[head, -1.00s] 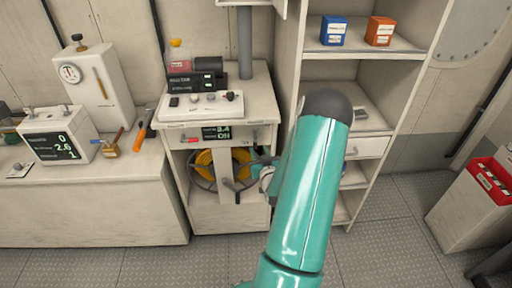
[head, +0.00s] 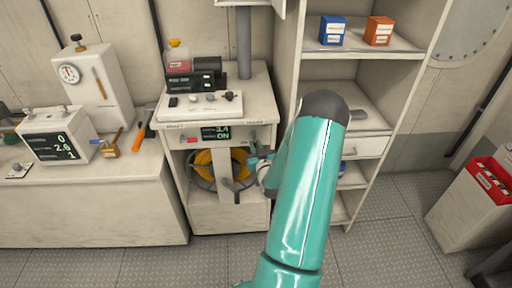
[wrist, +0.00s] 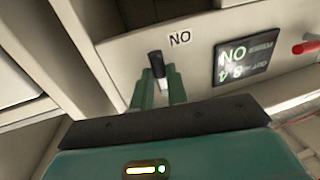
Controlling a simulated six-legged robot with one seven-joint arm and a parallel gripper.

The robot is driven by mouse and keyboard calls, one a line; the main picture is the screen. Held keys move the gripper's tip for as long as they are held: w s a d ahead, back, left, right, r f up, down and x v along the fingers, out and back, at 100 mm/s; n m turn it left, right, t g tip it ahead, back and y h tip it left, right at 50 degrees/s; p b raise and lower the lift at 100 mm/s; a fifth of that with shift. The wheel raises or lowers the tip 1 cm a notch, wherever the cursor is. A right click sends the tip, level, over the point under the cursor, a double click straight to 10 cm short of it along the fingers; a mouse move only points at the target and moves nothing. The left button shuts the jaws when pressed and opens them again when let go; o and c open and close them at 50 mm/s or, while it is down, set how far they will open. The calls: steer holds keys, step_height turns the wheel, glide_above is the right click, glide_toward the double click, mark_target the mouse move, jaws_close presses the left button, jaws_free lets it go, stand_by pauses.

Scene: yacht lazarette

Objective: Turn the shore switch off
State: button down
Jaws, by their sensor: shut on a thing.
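The shore switch (wrist: 157,64) shows in the wrist view as a short dark-tipped lever on a pale panel, beside an ON label that appears upside down. My gripper (wrist: 159,84) has its two green fingers closed around the lever, one on each side. In the head view my gripper (head: 256,151) is at the right end of the cabinet's front panel, where my arm and fingers hide most of the switch. The panel's dark display (head: 216,133) reads ON under a number; it also shows inverted in the wrist view (wrist: 246,56).
A red handle (head: 190,141) sits at the panel's left end. An orange coil (head: 205,163) is in the open bay below. The shelf unit (head: 318,115) stands close on the right. A console (head: 200,105) sits on the cabinet top. The floor is clear in front.

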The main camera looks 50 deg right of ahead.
steer(key=n, duration=0.2)
steer(key=s+n+g, duration=0.1)
steer(key=n, duration=0.2)
steer(key=d+r+n+g, duration=0.1)
steer(key=n, duration=0.2)
steer(key=shift+s+d+r, duration=0.1)
steer(key=shift+s, duration=0.1)
steer(key=n, duration=0.2)
steer(key=r+n+g, duration=0.1)
steer(key=n, duration=0.1)
steer(key=shift+s+d, duration=0.15)
steer(key=shift+s+r+n+g+h, duration=0.1)
steer(key=shift+r+n+g+h, duration=0.2)
steer(key=shift+n, duration=0.6)
steer(key=shift+r+n+g+h, duration=0.2)
steer(key=shift+r+n+h, duration=0.1)
steer(key=shift+n, duration=0.6)
steer(key=shift+d, duration=0.1)
steer(key=c, duration=1.4)
jaws_free()
